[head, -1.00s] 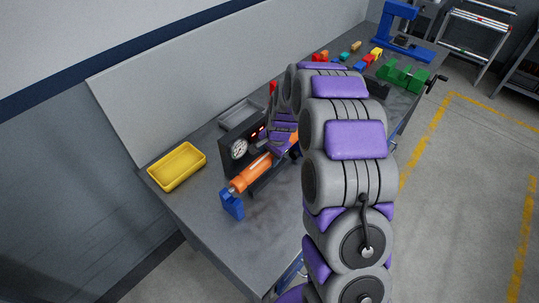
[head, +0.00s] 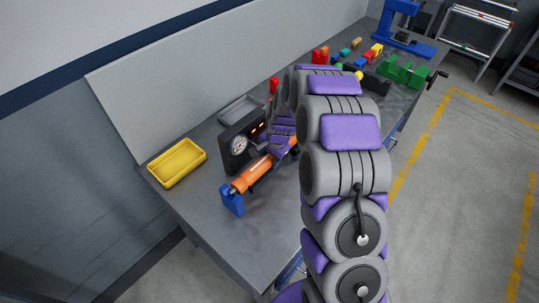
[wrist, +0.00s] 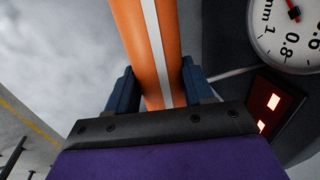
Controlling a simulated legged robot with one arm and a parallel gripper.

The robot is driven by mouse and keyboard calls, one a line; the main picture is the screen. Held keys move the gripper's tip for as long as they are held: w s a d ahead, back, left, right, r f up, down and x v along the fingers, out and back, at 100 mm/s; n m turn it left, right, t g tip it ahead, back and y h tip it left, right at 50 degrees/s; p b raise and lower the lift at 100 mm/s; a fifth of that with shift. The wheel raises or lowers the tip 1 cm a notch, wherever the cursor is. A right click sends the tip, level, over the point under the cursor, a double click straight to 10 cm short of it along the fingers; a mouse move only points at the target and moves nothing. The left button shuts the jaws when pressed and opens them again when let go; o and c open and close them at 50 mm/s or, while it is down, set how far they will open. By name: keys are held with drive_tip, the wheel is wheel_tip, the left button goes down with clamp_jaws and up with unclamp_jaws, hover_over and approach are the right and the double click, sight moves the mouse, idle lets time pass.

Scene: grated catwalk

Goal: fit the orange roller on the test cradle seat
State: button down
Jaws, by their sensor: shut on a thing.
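The orange roller (head: 250,178) with a pale stripe lies lengthwise above the bench, in front of the black gauge box. Its near end is at the blue cradle block (head: 231,200); whether it rests in the seat I cannot tell. Its far end is partly hidden by my arm. In the wrist view the roller (wrist: 152,45) runs up between the two dark blue fingers of my gripper (wrist: 158,84), which is shut on it. In the head view my gripper (head: 276,150) is at the far part of the roller, its fingers mostly hidden.
The gauge box with a round dial (head: 239,146) and red display stands close behind the roller. A yellow tray (head: 177,163) is left, a grey tray (head: 238,109) behind. A green vise (head: 404,73) and several coloured blocks lie at the far end. The front bench corner is clear.

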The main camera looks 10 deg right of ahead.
drive_tip(key=shift+f, duration=0.65)
drive_tip(key=shift+c, duration=1.7)
unclamp_jaws()
drive_tip(key=shift+o, duration=0.4)
drive_tip(key=shift+o, duration=1.3)
